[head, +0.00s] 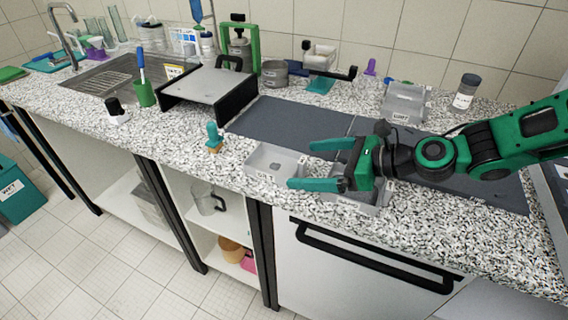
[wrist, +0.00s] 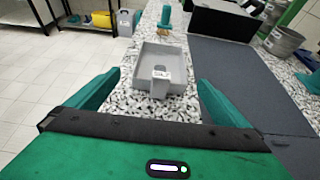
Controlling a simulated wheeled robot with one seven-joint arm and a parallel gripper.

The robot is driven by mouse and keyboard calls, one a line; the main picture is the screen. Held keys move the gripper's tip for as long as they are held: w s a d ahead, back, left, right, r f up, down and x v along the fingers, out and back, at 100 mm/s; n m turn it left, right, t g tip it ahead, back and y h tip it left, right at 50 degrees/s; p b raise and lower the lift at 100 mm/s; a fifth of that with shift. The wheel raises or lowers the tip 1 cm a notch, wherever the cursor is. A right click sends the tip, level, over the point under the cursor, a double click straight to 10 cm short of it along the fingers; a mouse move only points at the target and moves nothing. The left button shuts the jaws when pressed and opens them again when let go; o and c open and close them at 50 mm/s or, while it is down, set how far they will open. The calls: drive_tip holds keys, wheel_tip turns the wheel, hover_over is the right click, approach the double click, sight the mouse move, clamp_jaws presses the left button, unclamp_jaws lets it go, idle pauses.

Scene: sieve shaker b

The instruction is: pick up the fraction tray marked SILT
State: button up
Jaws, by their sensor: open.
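A shallow grey tray (head: 275,160) lies on the speckled counter near its front edge. A third grey tray (head: 404,100) with a dark-lettered label stands at the back right.
A teal-handled brush (head: 213,138) stands just beyond the near tray, left of it in the head view. A dark mat (head: 280,122) lies behind. A black-sided box (head: 208,88) and a lidded jar (head: 466,92) stand farther off. The counter's front edge is close.

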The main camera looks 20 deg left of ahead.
sight(288, 170)
drive_tip(key=shift+x, duration=3.3)
drive_tip(key=shift+w+r, duration=0.1)
drive_tip(key=shift+r, duration=0.1)
drive_tip(key=c, duration=1.2)
